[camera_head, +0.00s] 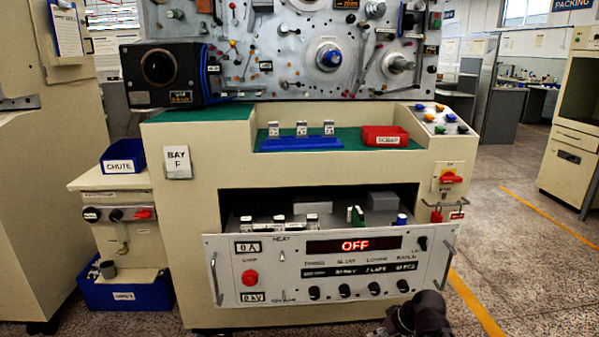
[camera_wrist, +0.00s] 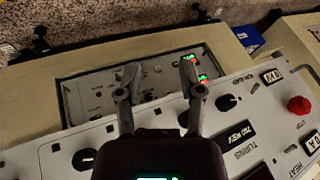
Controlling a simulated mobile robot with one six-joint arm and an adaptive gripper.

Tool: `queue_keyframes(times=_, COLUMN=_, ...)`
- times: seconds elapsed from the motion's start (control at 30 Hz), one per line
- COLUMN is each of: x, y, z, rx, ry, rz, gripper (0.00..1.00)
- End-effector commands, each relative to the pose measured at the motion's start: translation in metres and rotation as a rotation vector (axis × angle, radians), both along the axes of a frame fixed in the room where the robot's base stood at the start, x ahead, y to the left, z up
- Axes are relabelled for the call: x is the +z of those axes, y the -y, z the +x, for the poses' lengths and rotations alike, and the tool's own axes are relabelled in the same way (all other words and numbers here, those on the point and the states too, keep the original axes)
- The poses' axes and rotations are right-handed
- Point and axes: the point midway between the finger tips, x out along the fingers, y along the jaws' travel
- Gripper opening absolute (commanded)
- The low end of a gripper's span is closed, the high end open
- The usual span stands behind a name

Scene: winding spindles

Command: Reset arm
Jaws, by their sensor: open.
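My gripper (camera_wrist: 160,80) shows in the wrist view with its two grey fingers apart and nothing between them. It is over the pulled-out white control panel (camera_wrist: 150,139) and the recess behind it; I cannot tell the height. In the head view a dark part of my arm (camera_head: 420,316) shows at the bottom edge, in front of the panel's lower right; the fingers cannot be made out there.
The cream machine (camera_head: 195,215) carries a spindle board (camera_head: 285,62), a blue rack (camera_head: 300,143) with three small pieces, and a red tray (camera_head: 385,136). A blue bin (camera_head: 125,292) stands on the floor at left. The floor (camera_head: 520,265) at right is open.

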Motion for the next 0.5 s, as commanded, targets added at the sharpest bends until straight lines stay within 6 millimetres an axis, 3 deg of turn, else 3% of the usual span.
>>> queue_keyframes(times=0.2, x=-0.01, y=-0.025, z=-0.018, rx=-0.058, ry=-0.188, rz=-0.155, gripper=0.5)
queue_keyframes(times=0.5, x=-0.013, y=-0.038, z=-0.033, rx=-0.159, ry=-0.317, rz=-0.333, gripper=0.5)
